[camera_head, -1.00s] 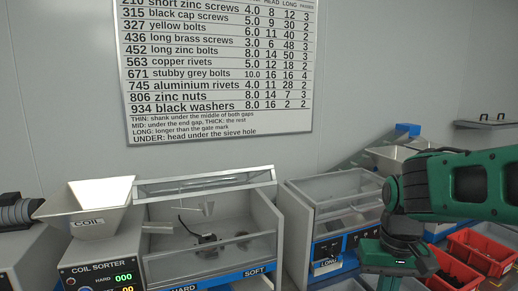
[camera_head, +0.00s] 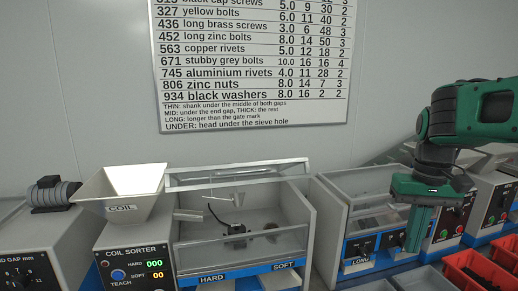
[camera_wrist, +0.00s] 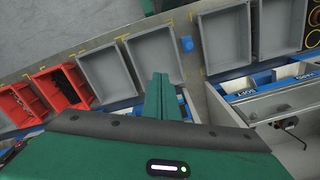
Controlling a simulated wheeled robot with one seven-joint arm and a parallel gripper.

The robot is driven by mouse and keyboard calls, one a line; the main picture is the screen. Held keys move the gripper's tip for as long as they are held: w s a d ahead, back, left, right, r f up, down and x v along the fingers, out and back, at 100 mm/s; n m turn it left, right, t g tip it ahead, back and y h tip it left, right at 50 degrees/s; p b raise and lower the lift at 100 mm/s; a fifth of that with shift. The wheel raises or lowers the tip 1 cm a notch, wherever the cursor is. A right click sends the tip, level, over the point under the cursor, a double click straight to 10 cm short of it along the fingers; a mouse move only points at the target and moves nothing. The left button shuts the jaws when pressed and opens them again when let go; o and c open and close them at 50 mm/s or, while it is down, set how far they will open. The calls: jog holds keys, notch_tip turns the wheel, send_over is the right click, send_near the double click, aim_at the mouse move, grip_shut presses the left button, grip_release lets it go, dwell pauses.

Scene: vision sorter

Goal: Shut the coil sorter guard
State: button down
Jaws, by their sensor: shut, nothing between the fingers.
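The coil sorter (camera_head: 133,271) stands left of centre in the head view, with a COIL hopper (camera_head: 120,199) and a clear-walled chamber to its right. Its guard (camera_head: 238,174), a clear panel in a pale frame, lies along the top of the chamber and looks raised, with the chamber front showing beneath it. Inside are a small dark device (camera_head: 235,230) and a chute. My gripper (camera_head: 418,232) points down to the right of the chamber, apart from it, in front of the neighbouring machine. In the wrist view its fingers (camera_wrist: 160,90) are together and empty. Part of the sorter shows at the right there.
The LONG machine (camera_head: 359,254) stands between the sorter and my gripper. Red bins (camera_head: 478,270) and grey bins (camera_wrist: 166,58) line the bench front. A wall chart (camera_head: 250,75) hangs behind. A motor (camera_head: 52,193) sits at far left.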

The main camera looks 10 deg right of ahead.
jog(key=w+a+r+n, duration=0.1)
jog(key=w+a+r, duration=0.3)
jog(key=w+r, duration=0.45)
jog(key=w+a+r+n, duration=0.1)
jog(key=w+a+r, duration=0.3)
jog(key=w+r, duration=0.5)
jog(key=w+a+r+n+t, duration=0.2)
jog(key=a+r, duration=0.4)
jog(key=a, duration=0.4)
jog(key=w+a+r+n+t, duration=0.1)
jog(key=w+a+r, duration=0.1)
jog(key=a+r, duration=0.6)
jog(key=a+x, duration=0.2)
jog(key=x, duration=0.6)
jog(key=shift+s+f, duration=0.3)
jog(key=shift+f, duration=0.1)
jog(key=shift+f, duration=0.2)
jog(key=shift+f, duration=0.1)
jog(key=shift+w+d+f, duration=0.1)
jog(key=shift+w+f, duration=0.1)
jog(key=shift+f, duration=0.4)
